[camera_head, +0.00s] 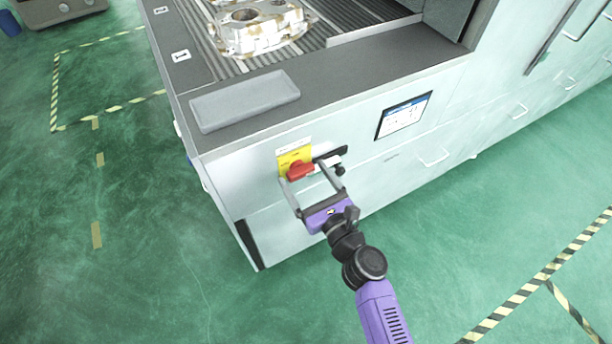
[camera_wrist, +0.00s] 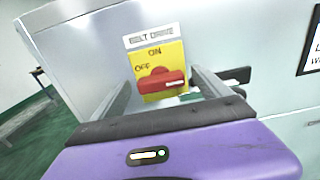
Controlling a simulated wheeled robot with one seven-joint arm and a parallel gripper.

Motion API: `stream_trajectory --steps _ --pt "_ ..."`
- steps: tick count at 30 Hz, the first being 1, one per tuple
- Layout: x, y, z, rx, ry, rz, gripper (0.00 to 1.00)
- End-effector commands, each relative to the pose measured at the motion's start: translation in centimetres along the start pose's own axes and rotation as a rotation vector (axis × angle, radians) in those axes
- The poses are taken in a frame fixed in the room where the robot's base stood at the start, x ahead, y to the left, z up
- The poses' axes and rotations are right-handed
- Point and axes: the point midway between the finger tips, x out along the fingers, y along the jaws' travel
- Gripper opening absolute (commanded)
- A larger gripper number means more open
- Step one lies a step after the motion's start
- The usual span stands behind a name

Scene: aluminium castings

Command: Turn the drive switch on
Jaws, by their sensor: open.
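The drive switch is a red rotary knob (camera_head: 300,171) on a yellow plate (camera_head: 293,156) on the front of the pale machine cabinet. In the wrist view the red knob (camera_wrist: 160,81) lies roughly level, with a white mark at its right end. The yellow plate (camera_wrist: 168,56) reads ON at the top and OFF at the upper left, under a "BELT DRIVE" label (camera_wrist: 151,36). My gripper (camera_head: 303,172) is open, with one finger to each side of the knob. Whether either finger touches the knob, I cannot tell.
A black bar (camera_wrist: 236,75) sticks out beside the right finger. A screen (camera_head: 403,115) is farther right on the cabinet front. Above are a grey tray (camera_head: 244,100) and a casting (camera_head: 257,32) on a ribbed conveyor. The green floor (camera_head: 130,250) left of the cabinet is clear.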

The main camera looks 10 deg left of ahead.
Motion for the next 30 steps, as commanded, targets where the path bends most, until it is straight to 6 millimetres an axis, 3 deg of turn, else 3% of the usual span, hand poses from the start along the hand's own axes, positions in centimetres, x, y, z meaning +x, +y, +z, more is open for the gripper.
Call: stream_trajectory --steps 7,16,30 --pt "0.02 -0.01 -0.05 -0.001 0.001 0.000 0.85" --pt "0.00 -0.01 -0.05 -0.001 0.001 0.000 0.26" --pt "-0.04 -0.08 -0.28 -0.121 0.001 -0.002 0.25"
